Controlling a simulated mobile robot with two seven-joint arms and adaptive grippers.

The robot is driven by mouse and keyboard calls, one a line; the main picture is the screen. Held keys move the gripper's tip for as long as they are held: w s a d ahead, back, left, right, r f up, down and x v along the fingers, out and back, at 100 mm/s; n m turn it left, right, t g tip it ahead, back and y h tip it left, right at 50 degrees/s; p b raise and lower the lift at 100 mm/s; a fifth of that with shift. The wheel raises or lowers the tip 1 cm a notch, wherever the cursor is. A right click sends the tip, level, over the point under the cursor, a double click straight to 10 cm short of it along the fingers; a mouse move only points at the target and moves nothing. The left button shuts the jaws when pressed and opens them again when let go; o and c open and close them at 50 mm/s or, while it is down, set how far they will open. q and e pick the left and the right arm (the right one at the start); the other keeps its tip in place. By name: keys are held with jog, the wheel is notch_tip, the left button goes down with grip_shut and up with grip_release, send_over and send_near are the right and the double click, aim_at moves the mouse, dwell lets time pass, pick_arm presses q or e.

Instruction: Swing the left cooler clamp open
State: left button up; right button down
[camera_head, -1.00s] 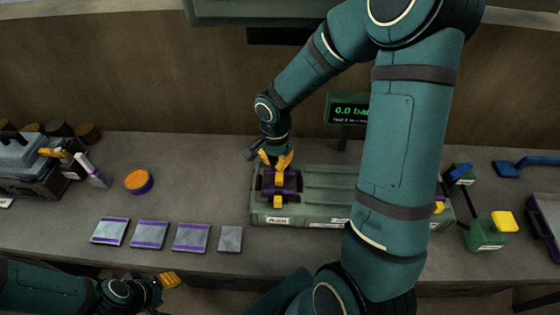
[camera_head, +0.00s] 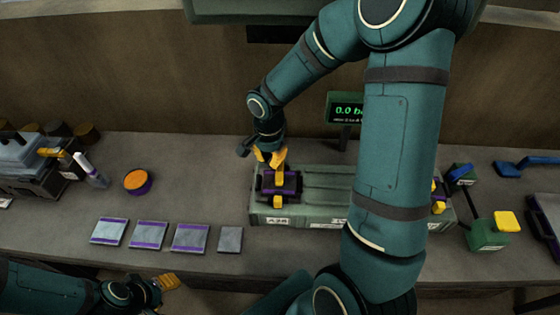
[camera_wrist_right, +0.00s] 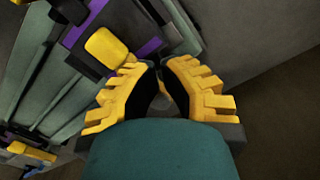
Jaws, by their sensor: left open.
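The left cooler clamp (camera_head: 291,182) is a dark and purple block with yellow parts, on the left end of the green cooler (camera_head: 325,184). Its yellow tab (camera_head: 279,177) stands at the back, and a smaller yellow piece (camera_head: 277,201) is at the front. My right gripper (camera_head: 268,156) is just behind and above the tab. In the right wrist view the clamp's yellow piece (camera_wrist_right: 107,46) lies beside the left finger, and nothing is visibly held between the fingers (camera_wrist_right: 160,64). Whether the fingers touch the clamp is unclear. My left gripper (camera_head: 168,282) is open and empty, low at the left.
A second clamp (camera_head: 438,196) is partly hidden behind my right arm. A pressure display (camera_head: 344,108) stands behind the cooler. Several flat plates (camera_head: 148,235), an orange-topped pot (camera_head: 138,181) and a green box with a yellow top (camera_head: 488,235) are on the bench.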

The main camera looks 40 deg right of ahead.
jog(key=shift+w+a, duration=0.1)
jog(key=shift+w, duration=0.4)
jog(key=shift+w, duration=0.15)
jog(key=shift+w, duration=0.55)
jog(key=shift+s+b, duration=0.2)
jog(key=shift+b, duration=0.2)
jog(key=shift+s, duration=0.1)
notch_tip(320, 180, up, 8)
jog(key=p, duration=0.5)
